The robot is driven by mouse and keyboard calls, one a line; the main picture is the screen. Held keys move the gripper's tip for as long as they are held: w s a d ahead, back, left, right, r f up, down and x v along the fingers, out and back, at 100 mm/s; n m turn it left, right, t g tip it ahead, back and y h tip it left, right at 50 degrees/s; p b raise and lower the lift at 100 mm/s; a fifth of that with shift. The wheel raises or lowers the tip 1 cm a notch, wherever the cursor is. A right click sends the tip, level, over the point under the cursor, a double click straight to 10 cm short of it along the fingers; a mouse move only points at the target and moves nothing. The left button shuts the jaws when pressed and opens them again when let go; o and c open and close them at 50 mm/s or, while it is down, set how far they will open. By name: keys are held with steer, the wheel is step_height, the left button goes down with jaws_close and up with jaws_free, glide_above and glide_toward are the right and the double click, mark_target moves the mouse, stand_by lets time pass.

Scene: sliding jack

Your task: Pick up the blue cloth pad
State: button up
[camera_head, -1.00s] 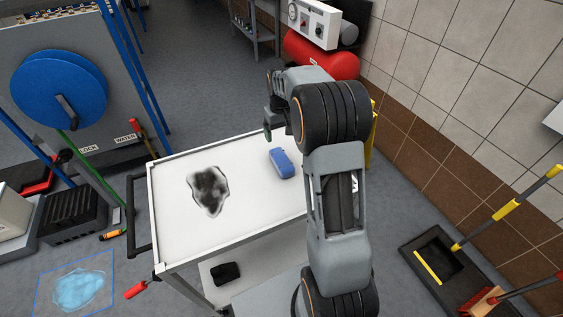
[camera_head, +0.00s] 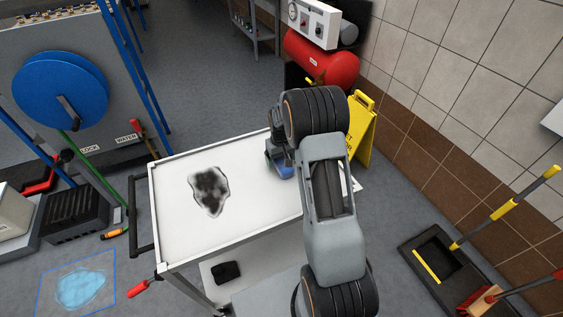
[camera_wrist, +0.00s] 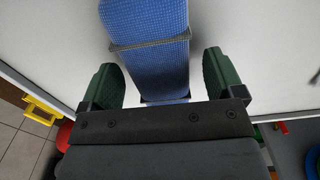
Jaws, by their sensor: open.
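The blue cloth pad (camera_head: 283,171) lies on the white cart top (camera_head: 247,196), near its far right part. My arm hides some of it in the head view. In the wrist view the blue pad (camera_wrist: 152,45), with a grey band across it, runs up between the two green fingers of my gripper (camera_wrist: 165,80). The fingers are apart, one on each side of the pad, with a visible gap on both sides. My gripper is open and not closed on the pad. In the head view my gripper is mostly hidden behind my arm.
A dark smudge (camera_head: 209,191) marks the cart top left of the pad. The cart's black handle (camera_head: 138,217) is on its left side. A yellow floor sign (camera_head: 361,130) and a red tank (camera_head: 322,62) stand beyond the cart. The cart top around the pad is clear.

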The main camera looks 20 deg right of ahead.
steer(key=shift+f, duration=0.4)
steer(key=c, duration=1)
